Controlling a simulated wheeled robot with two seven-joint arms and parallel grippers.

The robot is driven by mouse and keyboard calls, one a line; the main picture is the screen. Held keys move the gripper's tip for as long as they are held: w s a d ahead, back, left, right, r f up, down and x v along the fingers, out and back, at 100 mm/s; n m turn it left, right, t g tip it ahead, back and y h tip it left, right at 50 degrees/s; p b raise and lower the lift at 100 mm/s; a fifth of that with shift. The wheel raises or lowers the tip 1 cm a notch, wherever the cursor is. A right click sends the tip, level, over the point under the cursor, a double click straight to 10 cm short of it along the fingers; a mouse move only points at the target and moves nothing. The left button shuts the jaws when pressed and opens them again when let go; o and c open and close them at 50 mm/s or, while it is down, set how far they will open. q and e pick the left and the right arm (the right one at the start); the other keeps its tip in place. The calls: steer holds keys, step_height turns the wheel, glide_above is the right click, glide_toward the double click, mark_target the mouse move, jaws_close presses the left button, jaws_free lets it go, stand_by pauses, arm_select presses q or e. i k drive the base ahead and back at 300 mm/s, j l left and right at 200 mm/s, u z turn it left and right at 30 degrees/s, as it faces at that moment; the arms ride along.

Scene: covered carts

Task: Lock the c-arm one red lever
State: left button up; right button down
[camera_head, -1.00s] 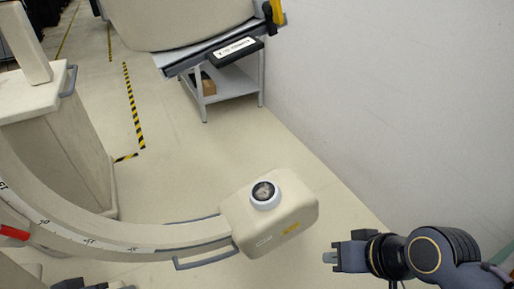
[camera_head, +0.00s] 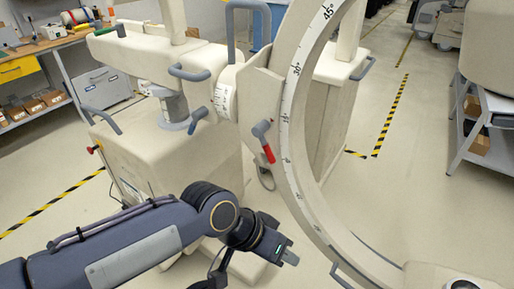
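The C-arm (camera_head: 287,130) is a large cream arc with an angle scale, curving down the middle right of the head view. My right gripper is out of view.
The C-arm's cream cart body (camera_head: 165,165) with blue-grey handles stands left of the arc. A workbench (camera_head: 60,42) with tools and boxes is at the back left. A shelved cart (camera_head: 485,135) is at the right. Open floor (camera_head: 395,185) with striped tape lies between.

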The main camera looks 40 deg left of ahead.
mark_target(258, 131)
steer(key=k+j+u, duration=0.1)
steer(key=u, duration=1.3)
steer(key=i+j+u, duration=0.15)
steer(key=i, duration=0.35)
steer(key=j, duration=0.1)
